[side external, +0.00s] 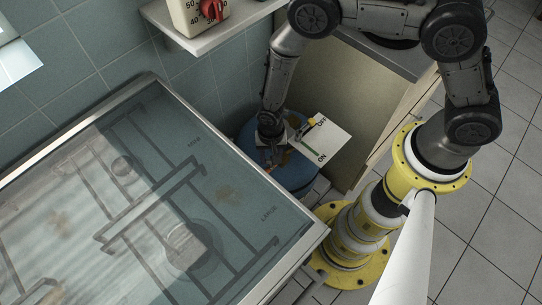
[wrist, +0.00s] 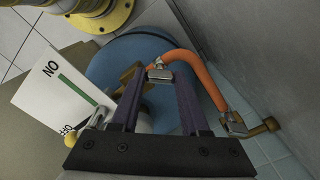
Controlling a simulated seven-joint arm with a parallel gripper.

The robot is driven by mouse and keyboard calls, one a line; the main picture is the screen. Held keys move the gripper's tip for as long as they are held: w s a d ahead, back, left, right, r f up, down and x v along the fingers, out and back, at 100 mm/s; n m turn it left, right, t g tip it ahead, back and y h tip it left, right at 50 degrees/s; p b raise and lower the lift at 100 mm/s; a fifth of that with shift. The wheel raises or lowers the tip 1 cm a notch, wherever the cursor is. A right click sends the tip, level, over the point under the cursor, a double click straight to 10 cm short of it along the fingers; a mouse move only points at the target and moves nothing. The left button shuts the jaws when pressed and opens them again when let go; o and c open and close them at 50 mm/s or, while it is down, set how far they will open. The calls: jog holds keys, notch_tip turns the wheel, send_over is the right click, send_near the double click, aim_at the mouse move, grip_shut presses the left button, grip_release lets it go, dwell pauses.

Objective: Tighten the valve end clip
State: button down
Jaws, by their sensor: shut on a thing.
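An orange hose (wrist: 200,72) bends from a brass valve (wrist: 128,75) to a brass pipe (wrist: 262,128) on the wall in the wrist view. A metal clip, the valve end clip (wrist: 158,73), sits around the hose beside the valve. A second metal clip (wrist: 235,123) is at the pipe end. My gripper (wrist: 161,78) has its two dark fingers closed in on the valve end clip, shut on it; the exact contact is partly hidden. In the side view my gripper (side external: 269,160) reaches down beside the blue cylinder (side external: 295,178), and the clip is too small to tell.
A white ON/OFF card (side external: 322,140) with a green bar stands beside the valve. A yellow knob (wrist: 70,138) is near it. A glass-lidded hob (side external: 150,215) fills the left. A shelf (side external: 225,30) is above, a cabinet panel (side external: 365,115) to the right. The space around the cylinder is narrow.

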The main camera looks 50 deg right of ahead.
jog(key=shift+w+r+m, duration=0.1)
jog(key=shift+m, duration=0.5)
jog(key=shift+c, duration=2)
grip_release()
notch_tip(320, 180, up, 14)
